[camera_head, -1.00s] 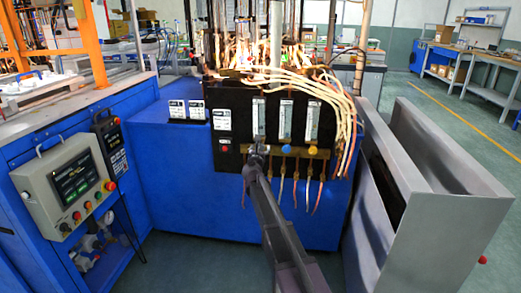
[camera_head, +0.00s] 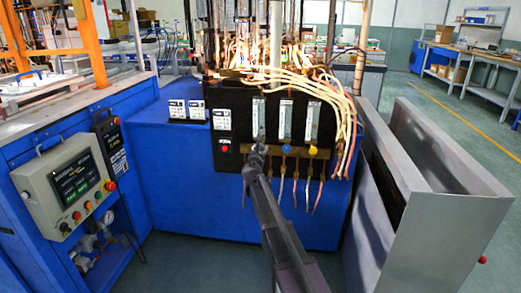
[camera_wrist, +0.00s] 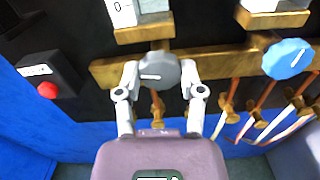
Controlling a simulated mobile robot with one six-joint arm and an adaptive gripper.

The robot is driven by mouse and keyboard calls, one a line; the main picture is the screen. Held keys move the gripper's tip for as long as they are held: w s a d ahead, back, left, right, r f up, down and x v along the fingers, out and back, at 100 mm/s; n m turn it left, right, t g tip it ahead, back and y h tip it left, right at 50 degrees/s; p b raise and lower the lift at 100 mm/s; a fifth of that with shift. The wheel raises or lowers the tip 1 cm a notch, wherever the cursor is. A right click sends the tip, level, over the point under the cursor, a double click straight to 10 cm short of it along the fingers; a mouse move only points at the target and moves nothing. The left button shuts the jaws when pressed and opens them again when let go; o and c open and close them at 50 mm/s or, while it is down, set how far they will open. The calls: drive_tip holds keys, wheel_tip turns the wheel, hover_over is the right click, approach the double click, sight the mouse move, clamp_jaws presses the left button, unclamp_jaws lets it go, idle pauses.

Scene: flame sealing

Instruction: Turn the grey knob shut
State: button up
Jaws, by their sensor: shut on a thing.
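The grey knob (camera_wrist: 158,69) sits on a brass bar below the leftmost flow meter, and a white line on its face lies nearly level in the wrist view. My gripper (camera_wrist: 159,77) is shut on the grey knob, with one finger on its left side and one on its right. In the head view my gripper (camera_head: 258,148) reaches up to the panel and hides the grey knob.
A blue knob (camera_wrist: 287,58) is close to the right on the same brass bar (camera_wrist: 225,63). A yellow knob (camera_head: 312,150) is farther right. A red button (camera_wrist: 47,90) is at left. Copper fittings and hoses hang below the bar. A grey metal cabinet (camera_head: 432,190) stands at right.

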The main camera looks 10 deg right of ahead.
drive_tip(key=m, duration=1.4)
drive_tip(key=shift+w+a+r, duration=0.1)
drive_tip(key=shift+w, duration=0.05)
drive_tip(key=shift+m, duration=0.3)
drive_tip(key=o, duration=1.1)
drive_tip(key=shift+v, duration=6.1)
